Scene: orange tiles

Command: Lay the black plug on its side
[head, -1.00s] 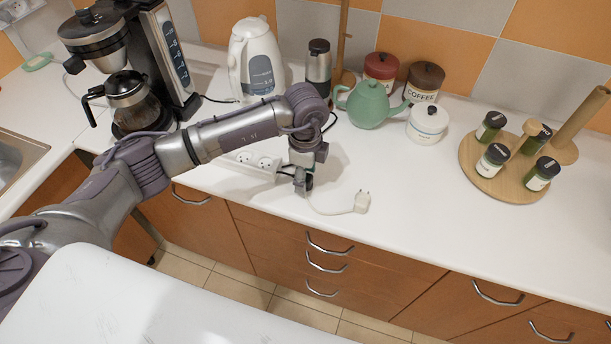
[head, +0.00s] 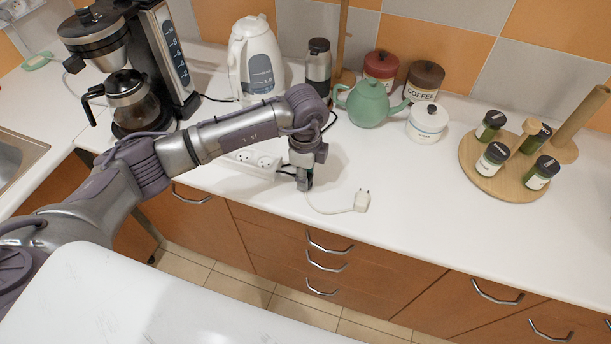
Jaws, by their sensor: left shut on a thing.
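My left gripper (head: 304,186) points down at the counter, close to its front edge and beside the right end of the white power strip. It is shut on a small dark thing at its fingertips, which I take to be the black plug. The gripper hides most of the plug, so its tilt cannot be told. A short piece of dark cord (head: 285,174) shows just left of the fingers. My right gripper is not in view.
The white power strip (head: 245,158) lies left of the gripper. A white plug (head: 361,201) with its cord lies to the right. A green teapot (head: 367,104), a kettle (head: 255,62) and a steel grinder (head: 318,68) stand behind. The counter right of the white plug is clear.

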